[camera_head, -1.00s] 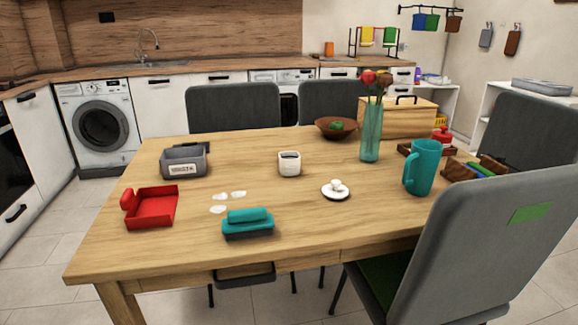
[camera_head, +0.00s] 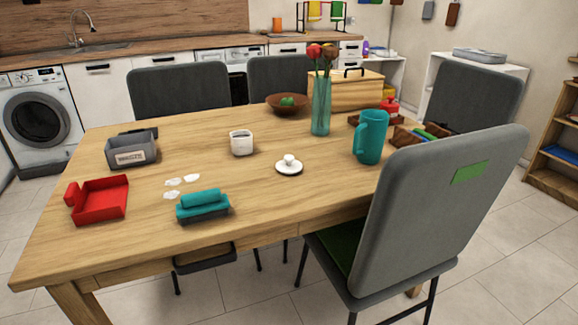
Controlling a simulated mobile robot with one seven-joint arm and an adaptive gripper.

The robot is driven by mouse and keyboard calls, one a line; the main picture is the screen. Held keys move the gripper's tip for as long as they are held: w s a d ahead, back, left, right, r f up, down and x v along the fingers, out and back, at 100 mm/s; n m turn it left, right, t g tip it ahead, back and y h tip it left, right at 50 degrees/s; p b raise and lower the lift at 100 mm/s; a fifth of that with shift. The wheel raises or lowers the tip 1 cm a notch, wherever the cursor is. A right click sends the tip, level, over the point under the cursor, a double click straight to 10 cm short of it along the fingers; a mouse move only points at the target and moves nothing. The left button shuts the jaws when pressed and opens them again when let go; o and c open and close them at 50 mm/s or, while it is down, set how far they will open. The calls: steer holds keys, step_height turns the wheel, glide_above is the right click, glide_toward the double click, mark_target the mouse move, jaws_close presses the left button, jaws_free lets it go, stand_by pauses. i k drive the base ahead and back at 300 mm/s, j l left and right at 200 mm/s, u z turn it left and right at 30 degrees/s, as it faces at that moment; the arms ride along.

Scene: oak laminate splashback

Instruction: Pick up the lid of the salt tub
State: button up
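A round white lid (camera_head: 289,165) with a knob on top lies on the table to the right of the tub and nearer to me. The lid is apart from the tub, with bare wood around it. Any writing on the tub is too small to read. My gripper is not in view.
A teal jug (camera_head: 371,137) and a glass vase (camera_head: 321,105) with flowers stand right of the lid. A teal brush-like object (camera_head: 203,205), red tray (camera_head: 104,200) and grey bin (camera_head: 131,150) lie left. A grey chair (camera_head: 430,210) blocks the table's right front.

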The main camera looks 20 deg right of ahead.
mark_target(288, 165)
steer(key=i+j+z, duration=0.1)
steer(key=z, duration=0.6)
steer(key=i+z, duration=0.35)
steer(key=z, duration=0.15)
steer(key=i+j+z, duration=0.1)
steer(key=i+z, duration=0.2)
steer(key=z, duration=0.15)
